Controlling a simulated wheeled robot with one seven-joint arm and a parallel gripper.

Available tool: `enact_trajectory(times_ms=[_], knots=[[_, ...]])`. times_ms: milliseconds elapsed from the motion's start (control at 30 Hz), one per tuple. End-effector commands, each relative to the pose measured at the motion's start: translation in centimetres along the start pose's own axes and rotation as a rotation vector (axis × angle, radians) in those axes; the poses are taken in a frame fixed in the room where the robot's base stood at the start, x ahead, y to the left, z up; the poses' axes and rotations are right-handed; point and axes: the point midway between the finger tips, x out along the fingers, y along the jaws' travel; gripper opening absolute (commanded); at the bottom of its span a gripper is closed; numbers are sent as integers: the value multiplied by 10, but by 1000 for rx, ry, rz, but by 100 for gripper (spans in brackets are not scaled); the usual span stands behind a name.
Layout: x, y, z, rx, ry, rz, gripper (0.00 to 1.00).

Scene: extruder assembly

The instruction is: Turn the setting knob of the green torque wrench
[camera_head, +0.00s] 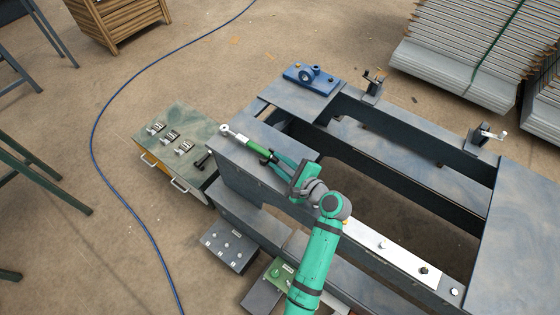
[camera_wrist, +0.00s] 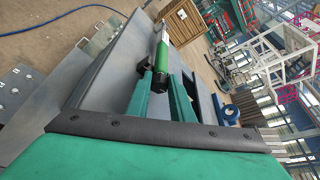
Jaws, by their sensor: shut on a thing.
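The green torque wrench (camera_head: 257,149) lies at the left end of the grey bench frame in the head view. Its silver ratchet head points up and left, away from my gripper (camera_head: 276,158). In the wrist view the wrench's green body (camera_wrist: 162,58) extends away from my gripper (camera_wrist: 159,80). The black setting knob (camera_wrist: 154,82) at its near end lies between my two green fingers. The fingers are shut on this knob, which they partly hide. In the head view my fingers cover the knob.
A cabinet (camera_head: 152,125) with several small metal fittings on top stands left of the bench frame (camera_head: 437,183). A blue bearing block (camera_head: 312,79) sits on the frame's far end. Two clamps (camera_head: 373,85) stand along its far rail. The frame's middle is open.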

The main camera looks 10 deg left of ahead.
Motion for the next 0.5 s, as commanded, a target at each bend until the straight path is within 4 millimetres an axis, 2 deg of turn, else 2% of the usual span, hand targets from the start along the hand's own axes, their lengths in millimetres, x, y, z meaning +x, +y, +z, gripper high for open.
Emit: enact_trajectory(times_ms=[500], knots=[[0, 2, 0, -109, -2, -46, 0]])
